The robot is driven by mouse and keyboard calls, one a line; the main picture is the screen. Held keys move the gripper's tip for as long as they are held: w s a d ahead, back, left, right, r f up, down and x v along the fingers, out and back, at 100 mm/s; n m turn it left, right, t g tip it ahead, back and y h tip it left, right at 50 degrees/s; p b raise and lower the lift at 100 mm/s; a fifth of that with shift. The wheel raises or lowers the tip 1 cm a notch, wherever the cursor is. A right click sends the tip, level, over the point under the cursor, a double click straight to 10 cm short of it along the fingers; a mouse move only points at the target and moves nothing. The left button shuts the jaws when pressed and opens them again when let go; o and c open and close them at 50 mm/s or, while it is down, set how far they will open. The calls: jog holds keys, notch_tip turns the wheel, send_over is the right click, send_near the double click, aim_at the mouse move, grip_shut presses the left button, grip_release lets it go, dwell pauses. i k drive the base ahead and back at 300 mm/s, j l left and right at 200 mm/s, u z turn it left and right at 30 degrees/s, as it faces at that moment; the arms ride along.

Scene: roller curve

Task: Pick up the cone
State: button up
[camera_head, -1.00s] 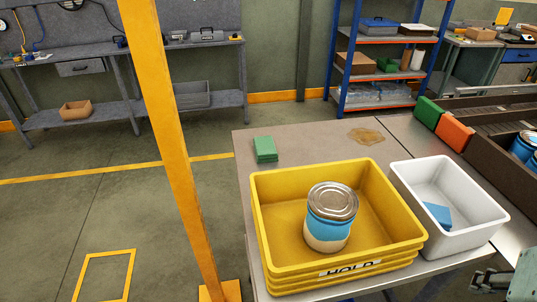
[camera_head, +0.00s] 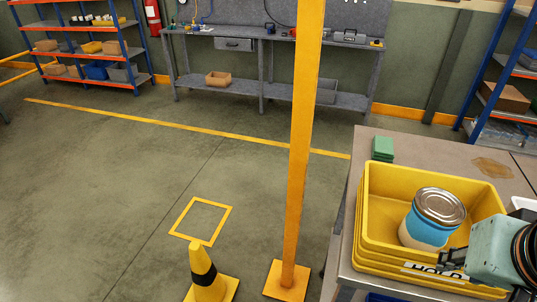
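The cone (camera_head: 207,290) is yellow-orange with a black band and a square base. It stands upright on the floor at the bottom of the head view, its base partly cut off by the picture's lower edge. My gripper (camera_head: 450,262) shows at the lower right, in front of the yellow bin and well to the right of the cone. Its dark fingers are small and partly hidden, so I cannot tell whether they are open. I see nothing held in it.
A yellow post (camera_head: 303,150) stands just right of the cone. Right of it is a table (camera_head: 415,147) bearing a yellow bin (camera_head: 385,215), with a can (camera_head: 438,206) inside, and green blocks (camera_head: 382,148). A yellow floor square (camera_head: 183,215) lies behind the cone. The left floor is clear.

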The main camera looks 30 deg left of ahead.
aim_at(209, 285)
jog(key=u, duration=2.05)
jog(key=i+j, duration=0.8)
